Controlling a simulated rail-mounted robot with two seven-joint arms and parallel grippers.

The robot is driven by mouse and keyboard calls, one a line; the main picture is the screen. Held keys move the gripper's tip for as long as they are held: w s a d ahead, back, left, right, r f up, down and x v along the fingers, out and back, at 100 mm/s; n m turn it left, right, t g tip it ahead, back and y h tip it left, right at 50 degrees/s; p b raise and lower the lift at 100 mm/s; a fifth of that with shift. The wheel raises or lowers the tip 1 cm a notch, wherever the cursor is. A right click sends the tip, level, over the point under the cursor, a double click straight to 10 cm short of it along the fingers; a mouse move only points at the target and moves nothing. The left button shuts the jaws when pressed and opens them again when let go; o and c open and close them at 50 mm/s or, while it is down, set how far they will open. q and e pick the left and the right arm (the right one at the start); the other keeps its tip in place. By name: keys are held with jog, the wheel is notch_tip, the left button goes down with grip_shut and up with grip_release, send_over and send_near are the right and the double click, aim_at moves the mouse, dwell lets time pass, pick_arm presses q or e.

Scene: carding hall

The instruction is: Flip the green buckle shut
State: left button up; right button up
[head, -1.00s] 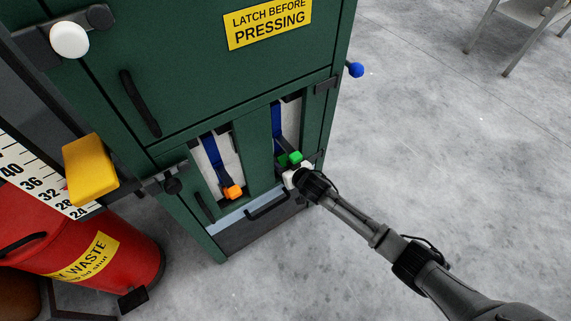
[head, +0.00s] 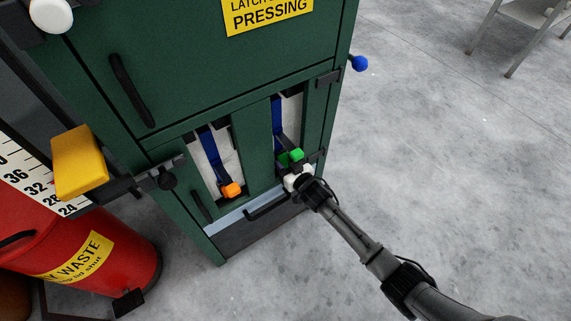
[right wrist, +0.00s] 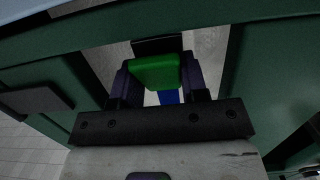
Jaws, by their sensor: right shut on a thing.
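The green buckle (head: 291,156) sits at the lower end of a blue strap (head: 278,117) in the right-hand slot of the green cabinet. My right gripper (head: 290,163) is at the buckle, low on the cabinet front. In the right wrist view the green buckle (right wrist: 155,72) lies between the two dark fingers, which are shut on it. The blue strap shows just below it there. The buckle's underside and its catch are hidden. My left gripper is not in view.
An orange buckle (head: 231,190) hangs on a second blue strap in the left slot. A dark bar handle (head: 267,208) is just below. A red waste bin (head: 110,262) and a yellow block (head: 79,162) are at left.

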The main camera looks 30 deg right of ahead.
jog(key=o, duration=0.9)
jog(key=shift+s+r+p, duration=0.2)
jog(key=shift+s+p, duration=0.25)
jog(key=shift+p, duration=0.05)
jog(key=s+p, duration=0.2)
jog(key=s, duration=0.2)
jog(key=s+d+r+p, duration=0.1)
jog(key=s+p, duration=0.1)
jog(key=s, duration=0.2)
jog(key=s+d+p, duration=0.1)
jog(key=s+p, duration=0.2)
jog(key=s, duration=0.1)
jog(key=shift+s+r, duration=0.3)
jog(key=shift+s, duration=0.05)
